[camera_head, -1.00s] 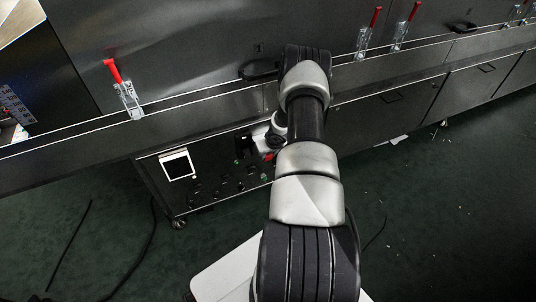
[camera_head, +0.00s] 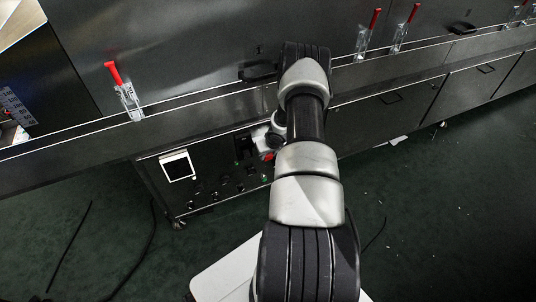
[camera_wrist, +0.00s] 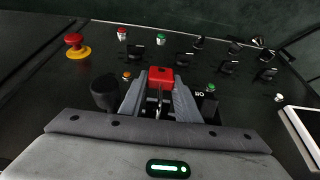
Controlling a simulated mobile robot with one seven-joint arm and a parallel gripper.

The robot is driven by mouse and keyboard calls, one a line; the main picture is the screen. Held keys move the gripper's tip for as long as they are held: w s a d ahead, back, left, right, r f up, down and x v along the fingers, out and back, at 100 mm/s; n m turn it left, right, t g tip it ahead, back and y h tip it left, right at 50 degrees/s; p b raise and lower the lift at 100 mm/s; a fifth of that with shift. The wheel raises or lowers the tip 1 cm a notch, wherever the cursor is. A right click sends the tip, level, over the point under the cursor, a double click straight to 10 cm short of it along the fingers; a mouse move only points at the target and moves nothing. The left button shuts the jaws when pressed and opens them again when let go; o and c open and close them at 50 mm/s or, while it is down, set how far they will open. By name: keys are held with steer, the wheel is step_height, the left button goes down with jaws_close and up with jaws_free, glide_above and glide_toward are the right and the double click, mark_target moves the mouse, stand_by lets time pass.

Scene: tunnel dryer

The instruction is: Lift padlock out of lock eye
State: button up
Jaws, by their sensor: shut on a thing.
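The padlock (camera_wrist: 161,75) has a red body and shows in the wrist view between the fingertips of my gripper (camera_wrist: 159,84). The two grey fingers are shut on it, one on each side. A pale metal part shows below the red body, between the fingers. The lock eye cannot be made out, so I cannot tell whether the shackle is still through it.
The dark control panel carries a red emergency stop (camera_wrist: 75,42) on a yellow base, a black knob (camera_wrist: 105,92), a green button (camera_wrist: 211,87) and several black switches. A white-framed screen (camera_head: 177,166) is at its left in the head view. Red-handled clamps (camera_head: 125,92) line the dryer above.

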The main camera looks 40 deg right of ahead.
steer(key=shift+r, duration=0.15)
steer(key=p+v, duration=0.3)
steer(key=v, duration=0.3)
steer(key=shift+w+r+p, duration=0.3)
steer(key=shift+r+p, duration=0.1)
stand_by(0.8)
steer(key=shift+d, duration=0.1)
steer(key=shift+r+p, duration=1.3)
steer(key=shift+r, duration=0.2)
steer(key=shift+r, duration=0.1)
